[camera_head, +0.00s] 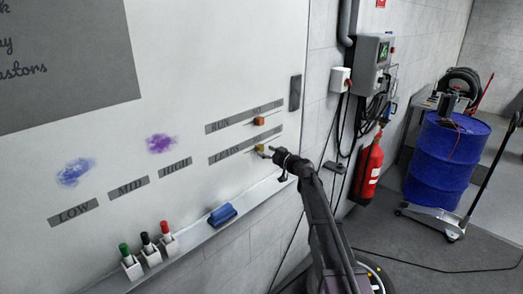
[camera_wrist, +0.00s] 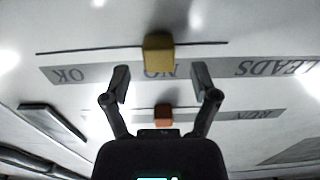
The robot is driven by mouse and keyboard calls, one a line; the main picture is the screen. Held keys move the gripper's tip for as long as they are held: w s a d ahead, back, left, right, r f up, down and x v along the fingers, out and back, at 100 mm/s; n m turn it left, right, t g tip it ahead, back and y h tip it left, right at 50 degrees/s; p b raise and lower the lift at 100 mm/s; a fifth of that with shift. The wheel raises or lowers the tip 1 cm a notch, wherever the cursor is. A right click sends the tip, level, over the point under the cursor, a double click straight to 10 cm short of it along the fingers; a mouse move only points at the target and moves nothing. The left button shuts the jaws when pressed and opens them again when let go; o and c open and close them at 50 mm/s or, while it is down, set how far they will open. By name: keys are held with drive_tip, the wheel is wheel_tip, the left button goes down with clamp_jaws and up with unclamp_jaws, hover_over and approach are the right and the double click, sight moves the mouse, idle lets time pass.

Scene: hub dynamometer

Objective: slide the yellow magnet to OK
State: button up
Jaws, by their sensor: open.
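The yellow magnet (camera_head: 259,147) sits on the whiteboard at the LEADS strip (camera_head: 232,154). In the wrist view, which looks upside down, the yellow magnet (camera_wrist: 158,54) is on a thin dark line beside the word NO (camera_wrist: 160,72). The word OK (camera_wrist: 70,74) is at the left end of that strip, apart from the magnet. My gripper (camera_wrist: 160,82) is open and empty, its fingers spread either side of the magnet's position but short of it. In the head view my gripper (camera_head: 268,152) is close to the magnet, partly covering the strip.
An orange magnet (camera_head: 259,121) sits by the RUN strip (camera_head: 220,126); it also shows between my fingers in the wrist view (camera_wrist: 163,111). A dark block (camera_head: 295,93) is on the board at right. The ledge below holds a blue eraser (camera_head: 222,214) and several markers.

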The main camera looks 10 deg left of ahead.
sight(277, 137)
drive_tip(key=shift+x, duration=1.4)
clamp_jaws()
drive_tip(key=w+d, duration=0.2)
drive_tip(key=w, duration=0.1)
drive_tip(key=w+d, duration=0.3)
drive_tip(key=w, duration=0.1)
drive_tip(key=w+d, duration=0.3)
drive_tip(key=shift+w, duration=0.15)
unclamp_jaws()
